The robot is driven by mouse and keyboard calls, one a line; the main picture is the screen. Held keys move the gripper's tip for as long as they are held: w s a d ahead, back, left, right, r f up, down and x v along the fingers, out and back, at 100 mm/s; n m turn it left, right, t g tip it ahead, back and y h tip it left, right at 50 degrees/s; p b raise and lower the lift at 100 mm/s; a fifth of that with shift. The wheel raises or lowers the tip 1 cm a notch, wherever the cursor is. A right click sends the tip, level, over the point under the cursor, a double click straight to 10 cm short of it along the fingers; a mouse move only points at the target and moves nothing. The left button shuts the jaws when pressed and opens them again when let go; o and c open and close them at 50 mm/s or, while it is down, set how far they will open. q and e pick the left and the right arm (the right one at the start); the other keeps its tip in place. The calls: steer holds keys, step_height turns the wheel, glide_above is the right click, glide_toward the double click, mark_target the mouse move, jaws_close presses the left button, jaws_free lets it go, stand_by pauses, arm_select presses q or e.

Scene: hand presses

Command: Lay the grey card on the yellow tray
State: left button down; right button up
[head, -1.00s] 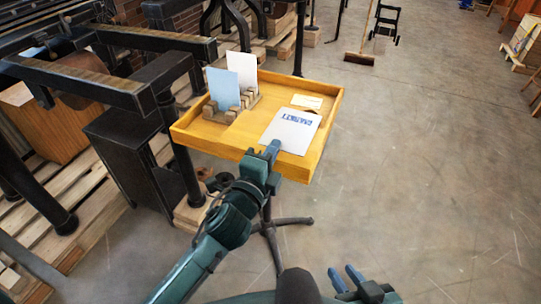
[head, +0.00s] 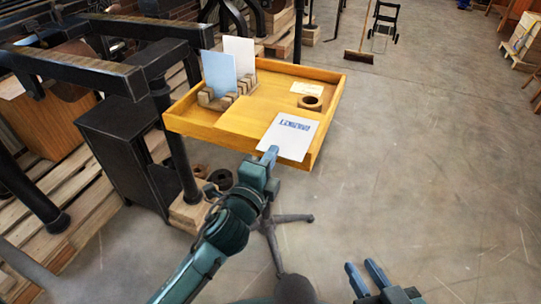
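The card in my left gripper (head: 270,156) is pale grey-white with blue print (head: 288,138). The gripper is shut on the card's near left edge. The card is tilted and overlaps the near right rim of the yellow tray (head: 215,127) in the picture; I cannot tell whether it touches the tray. The tray is a shallow wooden one with raised walls, on a stand. My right gripper (head: 366,273) is open and empty, low in the view over the floor, apart from the tray.
A slotted wooden block (head: 231,95) on the tray holds a blue card (head: 219,75) and a white card (head: 240,55) upright.

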stand_by(0.3)
arm_select(q)
steer(key=c, duration=1.6)
jaws_free()
steer(key=shift+o, duration=0.6)
steer(key=shift+f, duration=0.1)
steer(key=shift+p+v, duration=0.45)
steer(key=shift+v, duration=1.75)
